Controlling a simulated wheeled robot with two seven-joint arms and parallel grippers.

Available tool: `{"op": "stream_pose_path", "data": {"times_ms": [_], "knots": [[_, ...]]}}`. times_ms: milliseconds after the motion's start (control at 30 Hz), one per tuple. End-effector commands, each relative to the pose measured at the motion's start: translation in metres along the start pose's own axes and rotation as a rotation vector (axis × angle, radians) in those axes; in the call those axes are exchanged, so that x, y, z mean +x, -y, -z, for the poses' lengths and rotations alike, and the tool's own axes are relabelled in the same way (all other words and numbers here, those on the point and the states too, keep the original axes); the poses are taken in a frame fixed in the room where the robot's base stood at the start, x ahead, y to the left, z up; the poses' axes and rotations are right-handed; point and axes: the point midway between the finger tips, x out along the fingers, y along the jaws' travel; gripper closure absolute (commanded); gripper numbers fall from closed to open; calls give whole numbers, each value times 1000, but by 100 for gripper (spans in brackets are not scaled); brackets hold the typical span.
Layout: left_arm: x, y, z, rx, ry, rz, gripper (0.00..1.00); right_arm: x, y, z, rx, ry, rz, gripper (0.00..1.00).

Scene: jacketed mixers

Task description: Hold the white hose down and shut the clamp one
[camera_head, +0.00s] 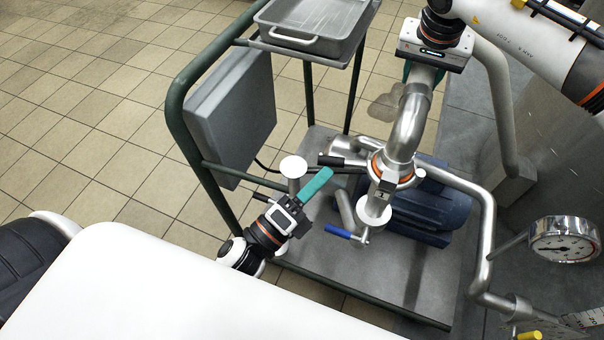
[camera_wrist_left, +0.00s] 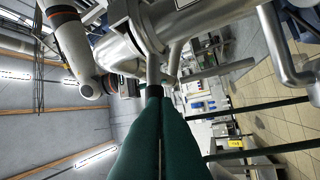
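No plainly white hose shows; a silver bent pipe (camera_head: 408,122) comes down onto a pipe joint. A clamp (camera_head: 388,172) with an orange ring sits around this joint, above a tag marked 1 (camera_head: 381,195). A black handle (camera_head: 331,160) sticks out left of it. My left gripper (camera_head: 318,184) has its green fingers together, tips just below this handle in the head view. In the left wrist view the shut fingers (camera_wrist_left: 160,135) end at a dark piece; contact is unclear. My right gripper (camera_head: 423,72) is at the pipe's upper end, its fingers mostly hidden.
A blue-handled valve (camera_head: 345,233) and a blue motor (camera_head: 425,205) are below the joint. A metal tray (camera_head: 300,35) is at the top and a grey box (camera_head: 232,115) at left on the green frame (camera_head: 178,120). A gauge (camera_head: 563,240) is at right.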

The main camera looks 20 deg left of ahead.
Motion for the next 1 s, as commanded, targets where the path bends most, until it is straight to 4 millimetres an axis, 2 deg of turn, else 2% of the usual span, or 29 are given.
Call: {"op": "stream_pose_path", "data": {"times_ms": [67,233,400,600,800,1000], "knots": [[-7,0,-3,-4,-6,5,100,0,0,1,-2,-4,0,78],[-36,2,-26,-6,1,11,100,0,0,0,-1,-2,0,78],[-77,4,-19,-1,5,10,100,0,0,0,0,1,0,78],[-113,6,-14,-1,6,8,100,-1,0,-1,1,3,0,78],[-129,6,-12,-1,6,4,100,-1,1,-2,2,5,-1,78],[-130,6,-12,-1,6,2,100,-2,1,-2,3,7,-1,78]]}}
